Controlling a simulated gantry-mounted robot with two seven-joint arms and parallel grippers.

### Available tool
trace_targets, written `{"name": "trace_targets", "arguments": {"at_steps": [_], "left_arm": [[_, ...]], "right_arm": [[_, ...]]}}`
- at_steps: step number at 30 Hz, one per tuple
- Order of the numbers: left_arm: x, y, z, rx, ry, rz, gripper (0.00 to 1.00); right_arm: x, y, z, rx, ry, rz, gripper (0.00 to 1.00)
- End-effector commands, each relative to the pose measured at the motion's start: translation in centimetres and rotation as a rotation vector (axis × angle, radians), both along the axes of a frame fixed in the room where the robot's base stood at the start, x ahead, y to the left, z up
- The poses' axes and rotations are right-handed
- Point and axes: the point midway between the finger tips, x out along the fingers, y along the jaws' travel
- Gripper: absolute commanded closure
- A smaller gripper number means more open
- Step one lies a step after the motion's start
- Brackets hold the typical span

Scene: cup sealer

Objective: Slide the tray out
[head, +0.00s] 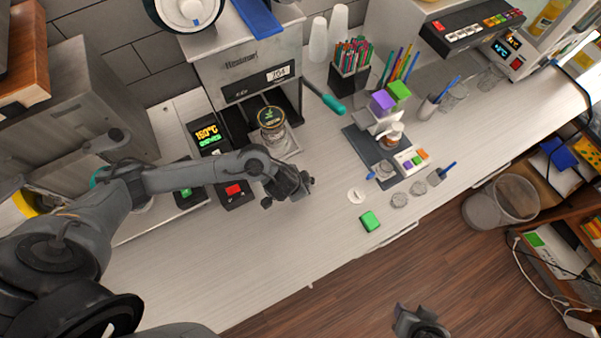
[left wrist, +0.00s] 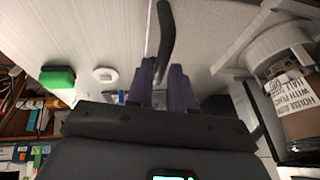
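The grey metal tray (head: 287,147) sits at the mouth of the cup sealer (head: 247,72). A cup with a dark printed lid (head: 271,117) stands in it. In the left wrist view the labelled cup (left wrist: 292,88) and its pale holder (left wrist: 262,48) are at right. A curved black handle (left wrist: 166,38) runs down between the purple fingers of my left gripper (left wrist: 160,80), which sit close on both sides of it. In the head view my left gripper (head: 288,188) is in front of the tray, and its fingertips are hidden. My right gripper (head: 420,322) is at the bottom edge, away from the counter.
A small panel with a red button (head: 233,190) lies left of the gripper. A white disc (head: 356,196) and a green block (head: 370,221) lie to the right. A teal-handled lever (head: 331,102) sticks out beside the sealer. The counter front (head: 270,240) is clear.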

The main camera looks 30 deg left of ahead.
Motion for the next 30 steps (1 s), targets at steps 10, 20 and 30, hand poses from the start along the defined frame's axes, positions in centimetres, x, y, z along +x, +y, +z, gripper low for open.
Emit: {"name": "trace_targets", "arguments": {"at_steps": [10, 20, 30], "left_arm": [[0.0, 0.1, 0.0, 0.001, 0.000, 0.001, 0.60], [-1.0, 0.1, 2.5, -0.001, 0.001, 0.000, 0.60], [-3.5, 0.2, 7.9, -0.001, 0.000, -0.001, 0.60]], "right_arm": [[0.0, -0.1, 0.0, -0.005, 0.000, 0.004, 0.57], [0.0, -0.2, 1.3, -0.011, 0.000, 0.007, 0.57], [0.0, -0.2, 4.5, -0.007, 0.000, 0.004, 0.57]]}}
